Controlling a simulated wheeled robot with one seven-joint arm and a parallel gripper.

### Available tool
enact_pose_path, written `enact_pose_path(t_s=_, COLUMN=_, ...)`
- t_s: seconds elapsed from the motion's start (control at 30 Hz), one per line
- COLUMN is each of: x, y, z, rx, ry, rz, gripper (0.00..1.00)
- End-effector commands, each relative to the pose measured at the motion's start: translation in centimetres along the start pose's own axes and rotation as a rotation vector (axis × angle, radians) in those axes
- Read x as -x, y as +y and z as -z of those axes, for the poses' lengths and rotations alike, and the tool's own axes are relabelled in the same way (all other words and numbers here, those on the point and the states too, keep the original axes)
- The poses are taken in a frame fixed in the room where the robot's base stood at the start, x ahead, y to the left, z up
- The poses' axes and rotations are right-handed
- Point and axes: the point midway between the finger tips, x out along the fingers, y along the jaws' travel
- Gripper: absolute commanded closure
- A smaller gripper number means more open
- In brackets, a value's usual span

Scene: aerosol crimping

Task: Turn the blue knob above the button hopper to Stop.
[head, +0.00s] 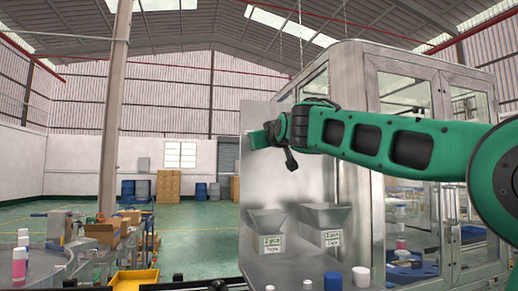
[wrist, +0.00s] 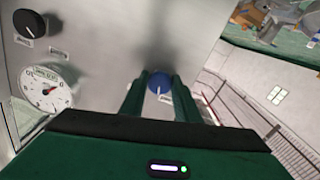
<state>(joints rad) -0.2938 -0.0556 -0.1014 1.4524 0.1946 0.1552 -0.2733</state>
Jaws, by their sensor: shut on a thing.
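The blue knob (wrist: 159,82) sits on the grey metal panel in the wrist view, between my two green fingers. My gripper (wrist: 160,88) is shut on it, one finger at each side. A white pointer line shows on the knob's face, toward the bottom of the picture. Small labels lie around the knob, too small to read and partly covered by the fingers. In the head view my gripper (head: 259,138) is at the upper part of the panel (head: 255,180), above two metal hoppers (head: 268,220); the knob is hidden there.
A black knob (wrist: 29,23) and a round gauge (wrist: 46,89) are on the same panel. The glass-walled machine (head: 400,85) stands right behind my arm. Bottles and caps, including a blue one (head: 333,281), stand below the hoppers.

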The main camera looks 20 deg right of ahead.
Motion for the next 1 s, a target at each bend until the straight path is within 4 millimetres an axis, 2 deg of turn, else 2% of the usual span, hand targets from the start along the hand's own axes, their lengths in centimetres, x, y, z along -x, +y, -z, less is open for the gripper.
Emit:
enact_pose_path(t_s=0.7, x=-0.08, y=-0.09, z=-0.36, rx=-0.672, ry=-0.008, rz=-0.002, gripper=0.93)
enact_pose_path(t_s=1.0, x=-0.09, y=-0.14, z=-0.38, rx=-0.891, ry=-0.009, rz=-0.003, gripper=0.93)
